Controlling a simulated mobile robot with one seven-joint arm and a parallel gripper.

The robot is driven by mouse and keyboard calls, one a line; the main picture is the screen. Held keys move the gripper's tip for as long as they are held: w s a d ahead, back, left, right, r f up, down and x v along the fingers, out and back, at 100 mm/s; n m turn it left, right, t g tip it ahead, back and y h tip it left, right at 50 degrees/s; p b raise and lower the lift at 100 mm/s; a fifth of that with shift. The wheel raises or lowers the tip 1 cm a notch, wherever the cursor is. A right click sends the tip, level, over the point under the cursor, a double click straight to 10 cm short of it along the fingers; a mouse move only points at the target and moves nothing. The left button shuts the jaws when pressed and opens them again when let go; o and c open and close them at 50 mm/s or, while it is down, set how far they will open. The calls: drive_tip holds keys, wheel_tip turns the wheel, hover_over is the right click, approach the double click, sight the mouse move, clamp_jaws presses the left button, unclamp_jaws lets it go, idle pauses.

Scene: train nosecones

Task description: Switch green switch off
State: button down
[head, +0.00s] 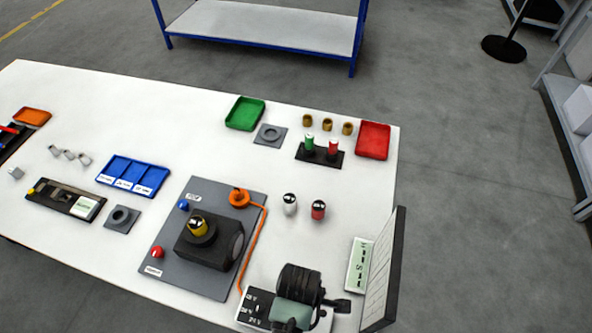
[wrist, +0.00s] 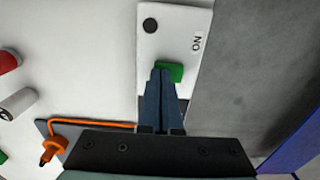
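The green switch (wrist: 176,73) is a small green block on a white panel (wrist: 176,40) in the wrist view. The panel carries the letters "ON" and a black round spot. My gripper (wrist: 162,73) has its two dark fingers together, with the tips over or against the left part of the switch. I cannot tell whether they touch it. In the head view my gripper (head: 300,312) is over a white labelled box (head: 255,304) at the table's front right; my arm hides the switch there.
A grey plate (head: 180,268) with a black block and an orange cable (head: 257,245) lies to the left. Red and white cylinders stand behind.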

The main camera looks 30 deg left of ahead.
drive_tip(key=shift+s, duration=0.1)
wheel_tip(320, 180, up, 7)
drive_tip(key=p, duration=0.7)
drive_tip(key=shift+p, duration=0.4)
